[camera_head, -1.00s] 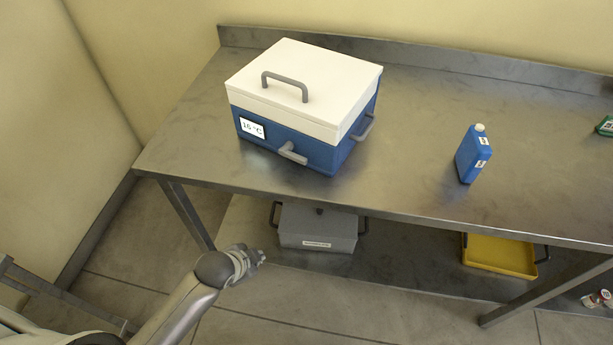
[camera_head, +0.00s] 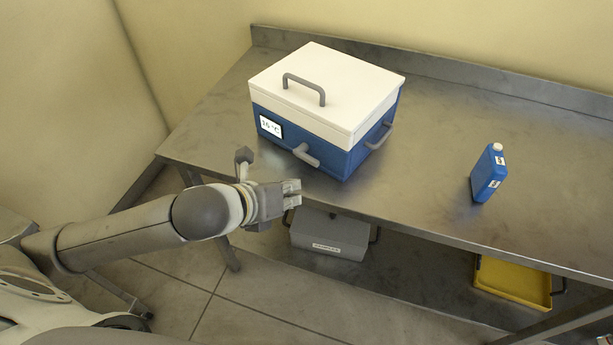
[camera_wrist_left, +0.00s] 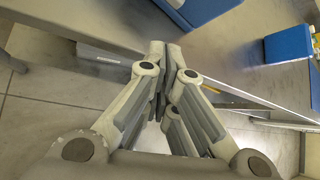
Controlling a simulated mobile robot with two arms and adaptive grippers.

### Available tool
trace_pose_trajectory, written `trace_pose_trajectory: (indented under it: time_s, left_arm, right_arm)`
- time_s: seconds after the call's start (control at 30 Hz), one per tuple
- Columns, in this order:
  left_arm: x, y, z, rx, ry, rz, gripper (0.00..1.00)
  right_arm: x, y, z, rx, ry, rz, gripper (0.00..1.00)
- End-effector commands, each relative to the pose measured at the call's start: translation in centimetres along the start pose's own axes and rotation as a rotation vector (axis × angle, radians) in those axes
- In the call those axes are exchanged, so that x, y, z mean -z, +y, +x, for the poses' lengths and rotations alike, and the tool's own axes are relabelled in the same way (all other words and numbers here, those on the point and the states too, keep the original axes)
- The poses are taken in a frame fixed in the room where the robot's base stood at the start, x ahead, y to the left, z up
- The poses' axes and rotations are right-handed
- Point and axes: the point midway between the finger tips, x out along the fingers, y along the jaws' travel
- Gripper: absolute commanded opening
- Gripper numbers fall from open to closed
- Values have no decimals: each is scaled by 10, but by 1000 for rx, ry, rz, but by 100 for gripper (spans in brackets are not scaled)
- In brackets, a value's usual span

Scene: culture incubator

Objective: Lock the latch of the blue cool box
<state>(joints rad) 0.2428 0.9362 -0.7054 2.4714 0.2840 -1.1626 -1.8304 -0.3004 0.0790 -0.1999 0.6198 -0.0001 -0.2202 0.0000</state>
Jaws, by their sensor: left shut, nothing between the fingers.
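The blue cool box (camera_head: 345,163) with a closed white lid (camera_head: 330,85) stands on the metal table. A grey latch lever (camera_head: 306,155) sticks out from its front face, beside the temperature label. My left gripper (camera_head: 291,193) is shut and empty, just in front of the table edge, below and apart from the latch. In the left wrist view the closed fingers (camera_wrist_left: 160,50) point toward the table edge, with a blue corner of the cool box (camera_wrist_left: 195,8) at the top. My right gripper is not in view.
A blue bottle (camera_head: 488,173) stands on the table to the right, with clear table between it and the box. A grey box (camera_head: 328,235) and a yellow tray (camera_head: 512,281) sit on the lower shelf. The front table edge (camera_head: 420,228) lies close to my gripper.

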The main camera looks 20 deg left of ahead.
Motion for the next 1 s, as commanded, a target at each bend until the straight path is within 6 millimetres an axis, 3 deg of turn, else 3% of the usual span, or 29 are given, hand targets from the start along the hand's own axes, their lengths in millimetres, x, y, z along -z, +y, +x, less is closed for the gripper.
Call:
trace_pose_trajectory:
  time_s: [0.1,0.33,0.8,1.0]
  left_arm:
    - [-11,4,-7,-1,-9,225,0]
    - [-20,10,-14,-6,-12,473,0]
    - [-21,11,-15,-6,-12,516,0]
    - [-21,10,2,-4,-11,513,0]
  right_arm:
    - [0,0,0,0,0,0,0]
    - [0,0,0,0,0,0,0]
    - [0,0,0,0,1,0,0]
    - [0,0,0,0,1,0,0]
